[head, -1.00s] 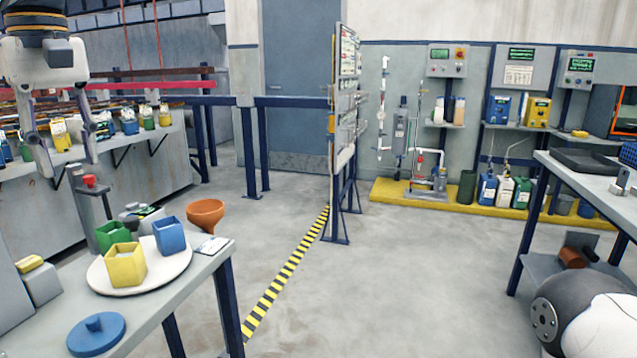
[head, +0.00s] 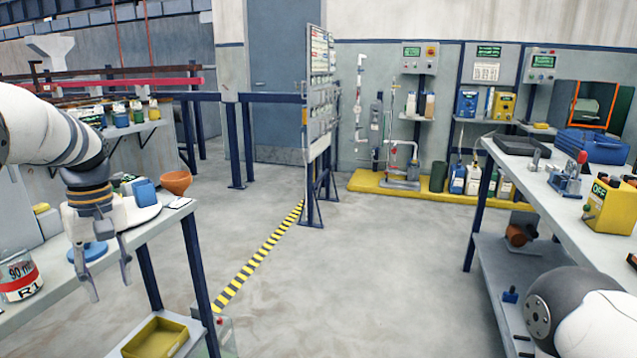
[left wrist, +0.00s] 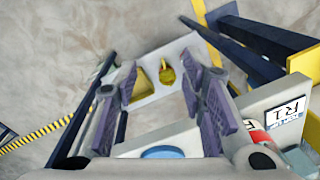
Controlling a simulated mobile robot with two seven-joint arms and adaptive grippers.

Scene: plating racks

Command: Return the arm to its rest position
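My left gripper (head: 108,282) hangs fingers down in the head view, in front of the left table's near edge. Its fingers are apart with nothing between them; the left wrist view also shows the open gripper (left wrist: 160,75), above the floor and a lower shelf. My left arm (head: 45,130) comes in from the upper left and hides part of the table. My right gripper is out of view; only a rounded part of my right arm (head: 590,310) shows at the lower right.
A yellow tray (head: 156,338) sits below. Right bench (head: 530,170) holds a blue case (head: 590,146). Floor between is clear.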

